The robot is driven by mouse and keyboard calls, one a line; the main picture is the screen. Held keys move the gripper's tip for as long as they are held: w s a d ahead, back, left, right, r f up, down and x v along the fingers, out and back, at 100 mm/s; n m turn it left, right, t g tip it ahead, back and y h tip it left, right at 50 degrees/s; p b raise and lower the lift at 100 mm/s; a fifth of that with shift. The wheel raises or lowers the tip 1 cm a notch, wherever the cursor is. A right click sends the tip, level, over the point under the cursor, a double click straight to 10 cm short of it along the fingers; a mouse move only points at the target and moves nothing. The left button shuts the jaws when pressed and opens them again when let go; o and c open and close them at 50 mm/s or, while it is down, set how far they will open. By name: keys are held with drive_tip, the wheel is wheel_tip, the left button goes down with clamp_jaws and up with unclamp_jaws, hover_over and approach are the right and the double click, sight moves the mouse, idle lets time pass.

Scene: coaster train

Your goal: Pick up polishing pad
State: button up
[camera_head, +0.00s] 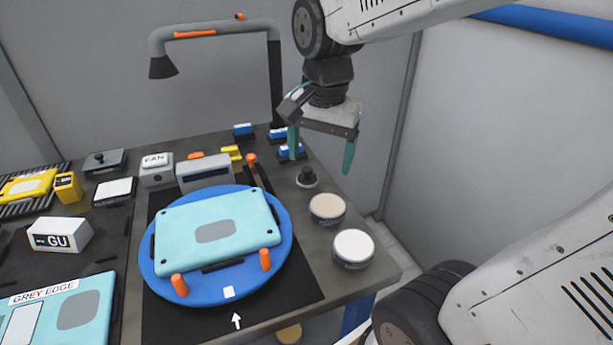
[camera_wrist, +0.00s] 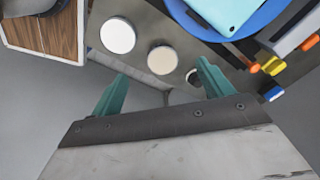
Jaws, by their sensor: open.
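I cannot tell for certain which object is the polishing pad. A small dark round knob-topped piece (camera_head: 307,178) stands on the bench near its right edge and may be it. It shows partly in the wrist view (camera_wrist: 192,76), beside a fingertip. Two round tins stand nearer the front: one beige-topped (camera_head: 327,205) and one white-topped (camera_head: 353,246). Both also show in the wrist view, beige (camera_wrist: 162,60) and white (camera_wrist: 118,36). My gripper (camera_head: 321,157) is open and empty, with its teal fingers apart, above the bench's right edge.
A blue round turntable (camera_head: 185,290) holds a light-blue panel (camera_head: 175,232) with orange pegs. Several blue-topped blocks (camera_head: 290,152) lie near the back. A lamp (camera_head: 162,67) arches over the bench. A wall closes the right side, and floor shows beyond the bench edge.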

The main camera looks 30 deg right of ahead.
drive_tip(key=w+d+f+m, duration=0.4)
drive_tip(key=w+f+m, duration=0.1)
drive_tip(key=w+m, duration=0.55)
drive_tip(key=m, duration=0.7)
hover_over(307, 169)
drive_tip(key=shift+g, duration=0.4)
drive_tip(key=f, duration=0.5)
drive_tip(key=shift+w+a+f, duration=0.15)
drive_tip(key=shift+w+f, duration=0.05)
drive_tip(key=shift+w+f+m, duration=0.1)
drive_tip(key=shift+f+m, duration=0.15)
drive_tip(key=shift+f, duration=0.1)
drive_tip(key=f, duration=0.7)
drive_tip(key=shift+s+d+f, duration=0.2)
drive_tip(key=shift+d, duration=0.05)
drive_tip(key=c, duration=1.1)
